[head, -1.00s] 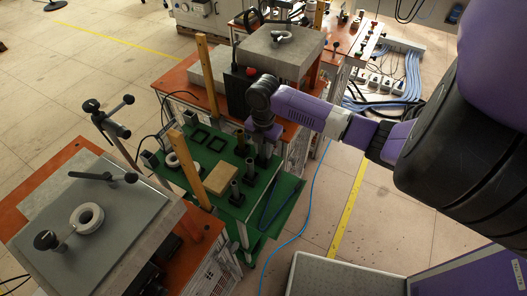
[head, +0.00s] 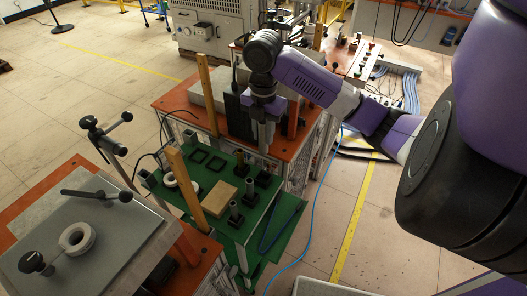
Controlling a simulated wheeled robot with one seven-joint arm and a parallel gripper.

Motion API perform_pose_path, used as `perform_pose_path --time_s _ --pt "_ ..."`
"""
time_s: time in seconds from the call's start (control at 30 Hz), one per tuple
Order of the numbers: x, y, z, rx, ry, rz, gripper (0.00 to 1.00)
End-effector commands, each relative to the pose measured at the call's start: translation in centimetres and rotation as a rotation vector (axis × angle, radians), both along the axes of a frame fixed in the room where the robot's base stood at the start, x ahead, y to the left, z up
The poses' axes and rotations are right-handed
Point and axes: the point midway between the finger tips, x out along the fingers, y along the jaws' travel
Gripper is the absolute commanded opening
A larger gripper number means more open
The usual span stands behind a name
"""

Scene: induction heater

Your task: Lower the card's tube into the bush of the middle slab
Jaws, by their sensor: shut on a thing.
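My gripper (head: 265,110) hangs pointing down at the centre of the head view, near the front edge of the orange-topped bench. It is shut on a pale grey upright tube (head: 267,135). A card on that tube cannot be made out. A grey slab (head: 206,92) lies on the orange bench, left of a black upright box (head: 238,115); no bush shows on it. A large slab (head: 115,250) at the lower left carries a pale ring-shaped bush (head: 77,238). Which slab is the middle one, I cannot tell. My arm hides part of the bench.
A green table (head: 172,205) in front holds dark-based posts (head: 236,212), a tan block (head: 219,198), black square frames (head: 198,155) and a white ring (head: 170,180). Wooden posts (head: 203,75) stand beside the benches. A blue cable crosses the floor.

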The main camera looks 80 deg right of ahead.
Motion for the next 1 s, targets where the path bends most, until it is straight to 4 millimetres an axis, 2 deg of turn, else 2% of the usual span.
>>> perform_pose_path --time_s 0.1,0.2,1.0 --pt "0.0 -0.2 2.1 -0.006 0.0 0.001 0.0" --pt "0.0 -0.1 3.0 -0.003 0.001 0.0 0.0" --pt "0.0 0.0 8.9 -0.001 0.0 -0.001 0.0"
